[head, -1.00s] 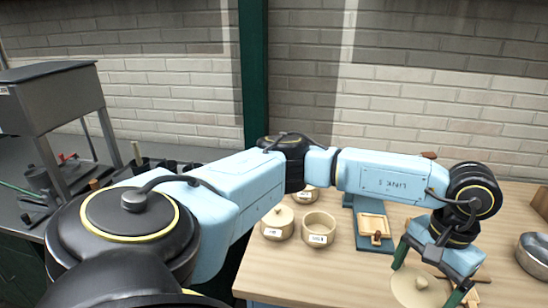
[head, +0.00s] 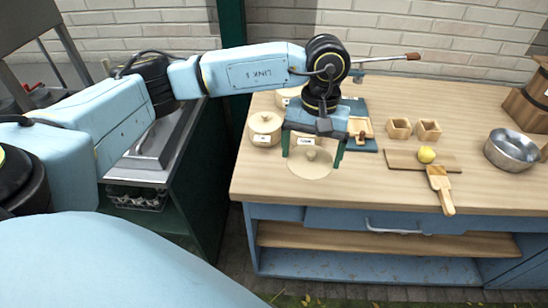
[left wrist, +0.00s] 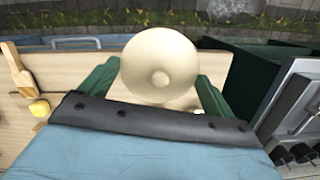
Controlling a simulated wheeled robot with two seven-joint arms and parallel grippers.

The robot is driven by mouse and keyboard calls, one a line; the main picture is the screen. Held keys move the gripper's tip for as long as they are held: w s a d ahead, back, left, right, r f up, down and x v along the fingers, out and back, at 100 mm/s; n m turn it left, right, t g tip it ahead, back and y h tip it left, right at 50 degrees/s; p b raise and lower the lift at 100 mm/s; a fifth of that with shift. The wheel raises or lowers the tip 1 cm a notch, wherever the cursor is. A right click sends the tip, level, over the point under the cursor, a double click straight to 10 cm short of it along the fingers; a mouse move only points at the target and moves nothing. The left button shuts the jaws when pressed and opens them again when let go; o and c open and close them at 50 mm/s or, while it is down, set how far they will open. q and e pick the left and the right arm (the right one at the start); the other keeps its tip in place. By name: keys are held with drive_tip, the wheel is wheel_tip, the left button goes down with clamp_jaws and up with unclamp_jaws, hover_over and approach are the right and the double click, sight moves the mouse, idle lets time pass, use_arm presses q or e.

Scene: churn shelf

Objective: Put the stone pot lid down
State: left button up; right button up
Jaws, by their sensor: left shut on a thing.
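The stone pot lid (head: 311,162) is a round beige disc with a small knob. It is between the green fingers of my left gripper (head: 313,152), which is shut on it near the table's front edge. The lid also shows in the left wrist view (left wrist: 160,62), with a finger on each side. A labelled pot (head: 306,140) is just behind the lid, mostly hidden by the gripper and lid. I cannot tell whether the lid touches the pot or the table. My right gripper is not in view.
A lidded pot (head: 265,128) stands left of the gripper. The front right tabletop is clear.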

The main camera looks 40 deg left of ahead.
sight(307, 149)
use_arm(q)
drive_tip(key=n, duration=0.3)
drive_tip(key=w+f+n, duration=0.1)
drive_tip(key=n, duration=0.1)
drive_tip(key=shift+a+h, duration=0.3)
drive_tip(key=shift+a, duration=0.05)
drive_tip(key=n, duration=0.3)
drive_tip(key=shift+w+a+f+t, duration=0.15)
drive_tip(key=shift+w+a+t, duration=0.1)
drive_tip(key=shift+t, duration=0.05)
drive_tip(key=n, duration=0.3)
drive_tip(key=a+n, duration=0.1)
drive_tip(key=shift+w+f+n+t, duration=0.3)
drive_tip(key=shift+w+f+n, duration=0.05)
drive_tip(key=shift+n, duration=0.05)
drive_tip(key=w+a+f+n+t+y, duration=0.1)
drive_tip(key=a+f+n, duration=0.15)
drive_tip(key=n, duration=0.65)
drive_tip(key=w+a+f+n+t, duration=0.1)
drive_tip(key=a+n, duration=0.3)
drive_tip(key=n, duration=0.6)
wheel_tip(307, 149, down, 10)
drive_tip(key=shift+d+r, duration=0.1)
drive_tip(key=shift+r, duration=0.1)
drive_tip(key=o, duration=0.7)
drive_tip(key=shift+f+b, duration=0.1)
drive_tip(key=shift+b, duration=0.2)
drive_tip(key=shift+o, duration=0.2)
